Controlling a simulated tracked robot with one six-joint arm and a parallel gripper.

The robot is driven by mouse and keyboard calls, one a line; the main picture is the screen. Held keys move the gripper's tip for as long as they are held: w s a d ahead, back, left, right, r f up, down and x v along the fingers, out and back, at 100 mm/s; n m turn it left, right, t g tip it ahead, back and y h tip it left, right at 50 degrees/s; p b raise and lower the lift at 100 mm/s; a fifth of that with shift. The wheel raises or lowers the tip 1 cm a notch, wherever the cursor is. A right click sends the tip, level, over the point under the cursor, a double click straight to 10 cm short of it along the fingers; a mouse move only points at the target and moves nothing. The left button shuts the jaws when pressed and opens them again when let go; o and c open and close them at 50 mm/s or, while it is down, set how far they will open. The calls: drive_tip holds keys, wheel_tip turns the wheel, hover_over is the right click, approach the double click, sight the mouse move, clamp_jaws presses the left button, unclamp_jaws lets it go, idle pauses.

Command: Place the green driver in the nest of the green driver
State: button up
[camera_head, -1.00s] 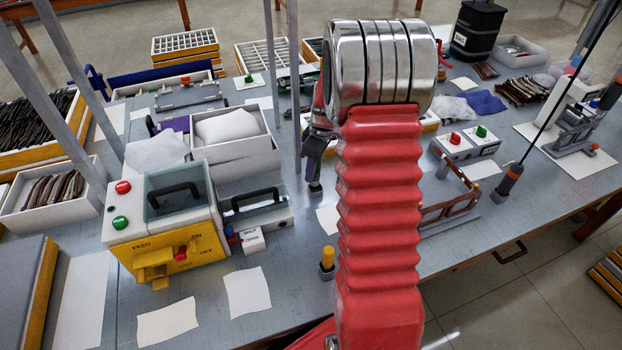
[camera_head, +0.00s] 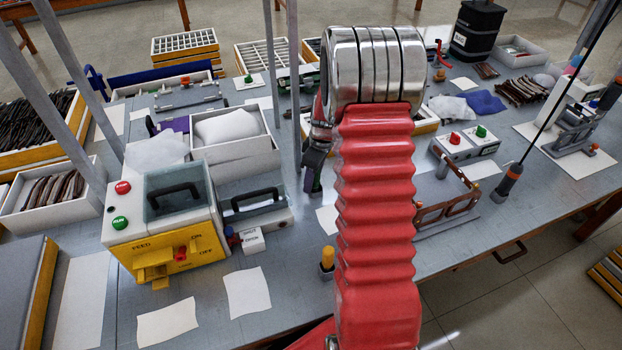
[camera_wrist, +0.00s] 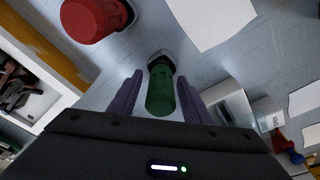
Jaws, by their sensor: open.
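The green driver (camera_wrist: 160,92) shows in the wrist view between the two purple fingers of my gripper (camera_wrist: 159,100). My gripper is open, with a gap visible on each side of the green handle. A dark collar (camera_wrist: 160,60) shows at the far end of the driver; I cannot tell whether it is a holder or part of the driver. In the head view my gripper (camera_head: 313,180) is low over the middle of the bench, partly behind my red arm. The green driver and its nest cannot be made out there.
A red-handled object (camera_wrist: 95,18) is at the upper left of the wrist view.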

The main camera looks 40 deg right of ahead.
drive_tip(key=r, duration=0.4)
drive_tip(key=s+r, duration=0.1)
drive_tip(key=r, duration=0.3)
drive_tip(key=d+r, duration=0.1)
drive_tip(key=r, duration=0.3)
drive_tip(key=shift+s, duration=0.25)
idle(0.3)
